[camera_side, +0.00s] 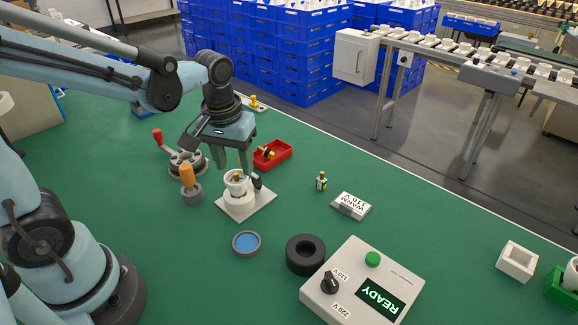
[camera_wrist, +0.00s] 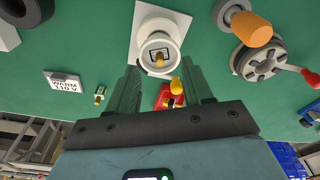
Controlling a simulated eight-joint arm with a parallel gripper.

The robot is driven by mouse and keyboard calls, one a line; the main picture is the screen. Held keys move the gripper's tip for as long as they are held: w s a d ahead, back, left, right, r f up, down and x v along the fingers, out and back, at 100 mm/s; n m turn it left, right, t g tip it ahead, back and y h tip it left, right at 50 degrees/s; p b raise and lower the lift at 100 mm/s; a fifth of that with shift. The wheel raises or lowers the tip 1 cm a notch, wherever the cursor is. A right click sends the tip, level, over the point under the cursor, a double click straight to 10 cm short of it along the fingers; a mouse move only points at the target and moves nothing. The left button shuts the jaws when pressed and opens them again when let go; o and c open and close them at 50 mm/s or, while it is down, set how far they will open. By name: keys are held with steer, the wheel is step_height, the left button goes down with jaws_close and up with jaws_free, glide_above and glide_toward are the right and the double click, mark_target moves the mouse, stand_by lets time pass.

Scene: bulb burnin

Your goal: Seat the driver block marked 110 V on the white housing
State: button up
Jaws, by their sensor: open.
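The white housing (camera_side: 240,201) stands upright on a white square plate (camera_side: 262,197), with its round mouth up. A small gold-topped dark block (camera_wrist: 159,57) sits inside the housing's mouth; I cannot read any marking on it, nor tell whether it is fully down. My gripper (camera_side: 233,168) is open just above the housing, and its fingers point down. In the wrist view the two fingers flank the near side of the housing (camera_wrist: 145,35) with nothing held between them. A white card or block marked WARM 110 V (camera_side: 350,206) lies to the right.
A small dark and gold piece (camera_side: 321,181) stands alone near the card. A red tray (camera_side: 281,153) holds a yellow-and-black piece behind the housing. A black ring (camera_side: 305,263) and control box (camera_side: 340,270) lie in front.

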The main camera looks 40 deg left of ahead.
step_height(320, 180, up, 11)
steer(key=s, duration=0.1)
steer(key=shift+s+d+f, duration=0.15)
steer(key=shift+d+f, duration=0.05)
steer(key=shift+d, duration=0.1)
stand_by(0.4)
step_height(320, 180, down, 6)
steer(key=s+m+t, duration=0.2)
steer(key=m+t, duration=0.3)
steer(key=t, duration=0.1)
steer(key=shift+d+f+h, duration=0.2)
steer(key=shift+d+h, duration=0.1)
steer(key=shift+d, duration=0.1)
steer(key=shift+s, duration=0.1)
stand_by(0.5)
